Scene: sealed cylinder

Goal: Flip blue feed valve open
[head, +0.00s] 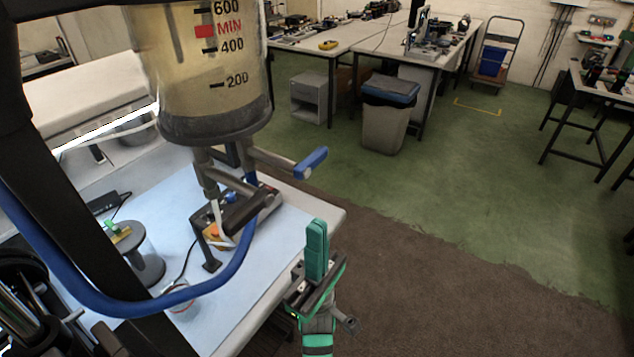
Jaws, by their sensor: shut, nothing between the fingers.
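The blue feed valve handle (312,162) sits at the right end of a grey metal pipe (272,160) under the clear graduated cylinder (203,75). The handle points up and to the right in the picture. My gripper (317,228) has green fingers pressed together, pointing up, with nothing between them. It is below the valve handle in the picture and apart from it, beside the table's right edge. The far side of the handle is hidden.
A blue hose (150,305) loops below the cylinder over the light-blue table top (262,262). A black-and-orange device (232,222) and a grey spool (142,262) stand there. The floor to the right (450,260) is clear. A bin (387,120) stands farther back.

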